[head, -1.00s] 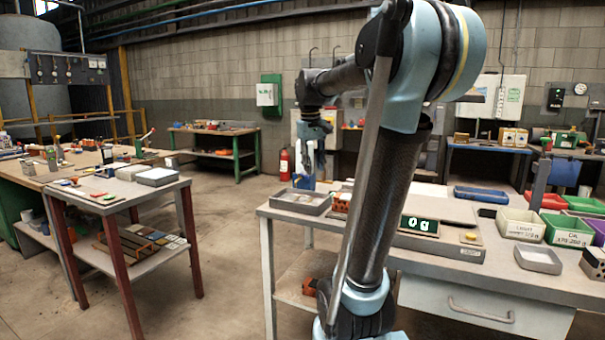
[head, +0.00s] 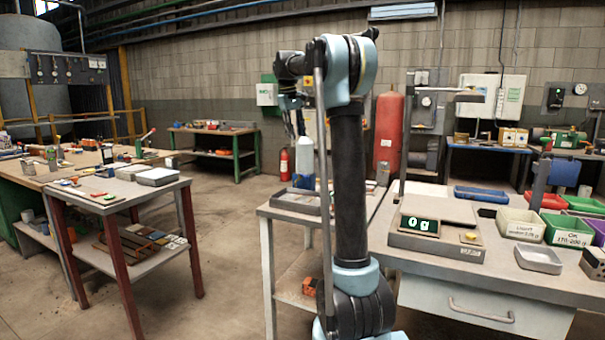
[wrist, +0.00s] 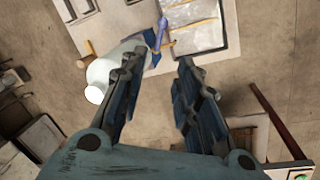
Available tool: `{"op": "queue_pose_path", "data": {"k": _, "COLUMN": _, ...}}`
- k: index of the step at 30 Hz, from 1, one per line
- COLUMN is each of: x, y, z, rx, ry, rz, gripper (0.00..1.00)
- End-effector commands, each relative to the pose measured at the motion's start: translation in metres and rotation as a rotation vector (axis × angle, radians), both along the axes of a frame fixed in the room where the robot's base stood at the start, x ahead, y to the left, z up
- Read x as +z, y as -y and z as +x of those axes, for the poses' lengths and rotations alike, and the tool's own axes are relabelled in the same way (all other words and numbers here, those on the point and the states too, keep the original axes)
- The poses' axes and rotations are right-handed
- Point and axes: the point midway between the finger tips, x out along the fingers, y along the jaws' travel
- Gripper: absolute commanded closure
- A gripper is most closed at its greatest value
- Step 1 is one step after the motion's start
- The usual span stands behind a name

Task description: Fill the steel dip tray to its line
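A shallow grey steel tray (head: 290,203) sits on the left end of the near bench, partly behind my arm. In the wrist view a tray (wrist: 205,38) with yellow marks inside lies at the top, beyond the fingers. I cannot tell its liquid level. A white bottle (wrist: 101,73) shows beside my left finger, partly hidden by it, not between the fingers. A white and blue shape (head: 303,152) stands behind my arm near the tray; it may be this bottle. My gripper (wrist: 156,68) is open, with a clear gap between its fingers.
A scale (head: 440,232) reading 0 g stands on the bench (head: 500,283). To its right are labelled bins (head: 520,224) and a small grey tray (head: 538,259). A red-legged table (head: 115,192) stands left, with open floor between.

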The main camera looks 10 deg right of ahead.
Motion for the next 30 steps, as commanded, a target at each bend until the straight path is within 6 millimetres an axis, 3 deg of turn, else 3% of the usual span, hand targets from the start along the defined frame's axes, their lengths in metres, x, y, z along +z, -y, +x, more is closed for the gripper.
{"op": "queue_pose_path", "data": {"k": 8, "x": -0.024, "y": 0.004, "z": 0.004, "rx": 0.001, "ry": -0.001, "rz": 0.0, "gripper": 0.7}}
{"op": "queue_pose_path", "data": {"k": 30, "x": -0.148, "y": 0.027, "z": 0.014, "rx": 0.001, "ry": -0.001, "rz": 0.0, "gripper": 0.7}}
